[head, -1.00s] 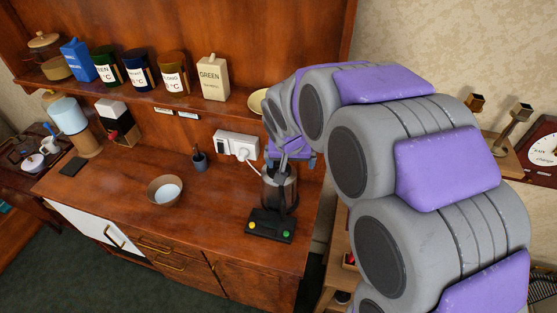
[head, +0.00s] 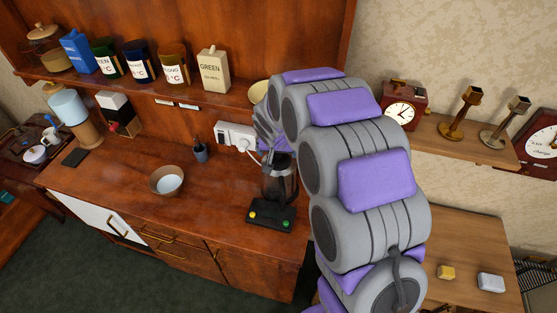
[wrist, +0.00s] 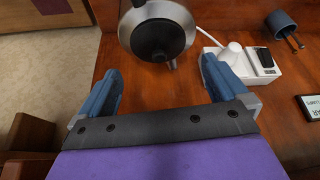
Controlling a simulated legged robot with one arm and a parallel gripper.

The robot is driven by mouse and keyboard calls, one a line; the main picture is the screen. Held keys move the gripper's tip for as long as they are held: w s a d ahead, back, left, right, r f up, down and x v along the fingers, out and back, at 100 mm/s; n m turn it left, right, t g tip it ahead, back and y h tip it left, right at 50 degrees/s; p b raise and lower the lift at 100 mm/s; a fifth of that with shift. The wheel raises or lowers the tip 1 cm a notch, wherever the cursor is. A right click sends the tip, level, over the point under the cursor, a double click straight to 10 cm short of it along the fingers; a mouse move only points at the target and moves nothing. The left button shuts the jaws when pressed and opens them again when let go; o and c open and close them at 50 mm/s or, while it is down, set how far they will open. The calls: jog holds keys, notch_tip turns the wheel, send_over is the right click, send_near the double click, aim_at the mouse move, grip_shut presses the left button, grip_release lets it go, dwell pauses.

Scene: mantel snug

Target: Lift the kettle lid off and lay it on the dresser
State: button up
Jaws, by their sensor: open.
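The kettle (head: 281,187) stands on a black base (head: 271,214) with yellow and green buttons, near the right end of the wooden dresser (head: 110,178). In the wrist view the kettle (wrist: 129,34) is at the top, seen from above. Its round black lid (wrist: 151,24) has a dark knob and is on the kettle. My gripper (wrist: 159,76) is open and empty, its blue fingers spread wide just below the kettle in that view, apart from the lid. In the head view my arm covers most of the gripper and part of the kettle.
A bowl (head: 166,181) and a small dark cup (head: 200,152) stand left of the kettle. A white socket (head: 236,136) is on the back panel. Canisters line the shelf above. The dresser top between bowl and kettle is clear. A side table (head: 455,240) stands right.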

aim_at(278, 157)
jog(key=shift+x, duration=3.2)
jog(key=c, duration=0.8)
